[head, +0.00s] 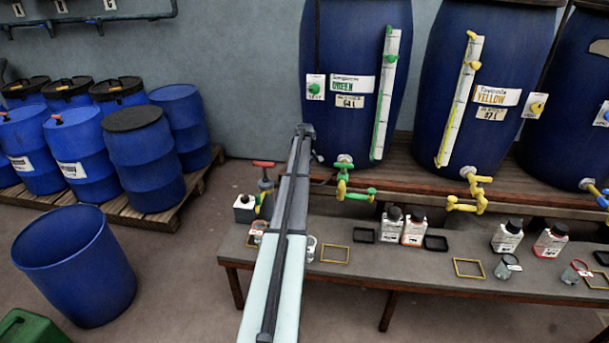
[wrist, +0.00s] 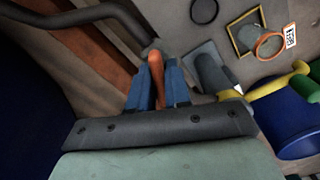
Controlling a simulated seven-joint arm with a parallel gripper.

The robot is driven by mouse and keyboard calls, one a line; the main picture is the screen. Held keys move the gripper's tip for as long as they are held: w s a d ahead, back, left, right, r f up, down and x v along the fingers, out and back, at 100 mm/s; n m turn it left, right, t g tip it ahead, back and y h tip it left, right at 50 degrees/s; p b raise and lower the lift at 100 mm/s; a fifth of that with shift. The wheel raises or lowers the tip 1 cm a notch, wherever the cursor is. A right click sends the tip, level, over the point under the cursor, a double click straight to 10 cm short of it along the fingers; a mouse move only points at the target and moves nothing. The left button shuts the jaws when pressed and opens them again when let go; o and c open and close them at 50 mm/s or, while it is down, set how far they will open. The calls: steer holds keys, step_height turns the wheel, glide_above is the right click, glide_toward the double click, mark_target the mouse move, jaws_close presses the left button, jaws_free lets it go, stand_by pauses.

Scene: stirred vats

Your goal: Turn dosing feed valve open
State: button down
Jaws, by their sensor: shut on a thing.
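The orange-red lever (wrist: 156,78) of a valve is in the middle of the wrist view. My gripper (wrist: 158,66) is shut on this lever, with a blue finger on each side of it. The grey valve body (wrist: 152,50) shows just past the fingertips, partly hidden. In the head view, a valve with a red handle (head: 263,164) stands just left of my arm, behind the bench. My arm hides my fingers there, so I cannot tell from that view how they meet the handle.
A dark pipe (wrist: 85,14) runs close to my gripper in the wrist view. A green tap (head: 350,185) and yellow tap (head: 470,195) stick out from the vats. An open blue barrel (head: 75,265) stands left.

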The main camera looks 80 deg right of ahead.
steer(key=n, duration=0.5)
steer(key=shift+n, duration=0.3)
stand_by(0.4)
steer(key=c, duration=1.1)
jaws_free()
step_height(320, 180, up, 14)
steer(key=shift+f, duration=0.15)
